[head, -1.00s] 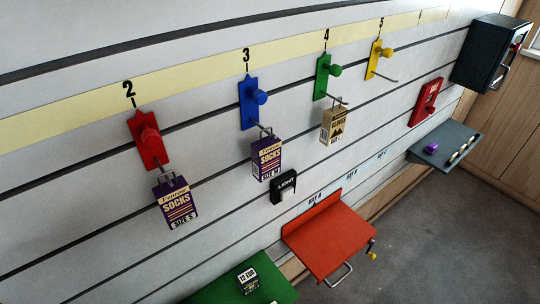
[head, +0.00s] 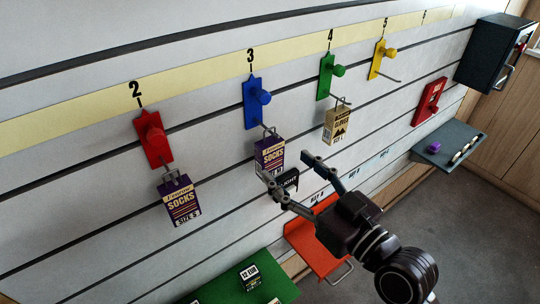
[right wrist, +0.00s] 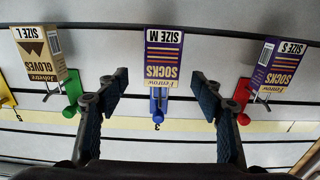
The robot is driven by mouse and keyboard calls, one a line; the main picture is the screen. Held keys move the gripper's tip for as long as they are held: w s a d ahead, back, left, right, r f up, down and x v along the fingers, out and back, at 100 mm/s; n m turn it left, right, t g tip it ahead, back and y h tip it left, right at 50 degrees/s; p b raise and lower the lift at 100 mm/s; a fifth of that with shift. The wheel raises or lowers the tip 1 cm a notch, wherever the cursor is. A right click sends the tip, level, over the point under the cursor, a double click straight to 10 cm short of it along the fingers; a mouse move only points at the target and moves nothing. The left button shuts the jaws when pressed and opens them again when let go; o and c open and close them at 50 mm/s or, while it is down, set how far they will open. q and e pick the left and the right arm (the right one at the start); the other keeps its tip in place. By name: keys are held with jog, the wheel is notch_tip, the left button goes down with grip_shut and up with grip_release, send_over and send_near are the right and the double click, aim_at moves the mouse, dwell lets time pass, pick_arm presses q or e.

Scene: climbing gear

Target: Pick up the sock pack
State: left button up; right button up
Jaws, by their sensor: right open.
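A purple and cream sock pack marked size M (head: 268,152) hangs from the blue hook (head: 256,98) under number 3. A second sock pack, size S (head: 180,201), hangs from the red hook (head: 153,139) under number 2. My right gripper (head: 285,167) is open and empty, with its fingertips just in front of and below the size M pack. In the right wrist view the size M pack (right wrist: 162,52) appears upside down, centred ahead between the open fingers. It looks apart from them. My left gripper is not in view.
A gloves box (head: 337,125) hangs from the green hook (head: 326,77) at right. The light switch (head: 286,181) is partly behind my right fingers. An orange tray (head: 302,235) and a green shelf (head: 217,289) project from the wall below.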

aim_at(274, 158)
jog(key=p+x, duration=0.2)
jog(key=x, duration=0.4)
jog(key=shift+w+a+f, duration=0.1)
jog(key=shift+a+f, duration=0.05)
jog(key=shift+a, duration=0.15)
jog(key=shift+w+a+f, duration=0.1)
jog(key=shift+w+a, duration=0.1)
jog(key=shift+w, duration=0.05)
jog(key=shift+c, duration=0.4)
jog(key=c, duration=1.2)
jog(key=shift+d, duration=0.1)
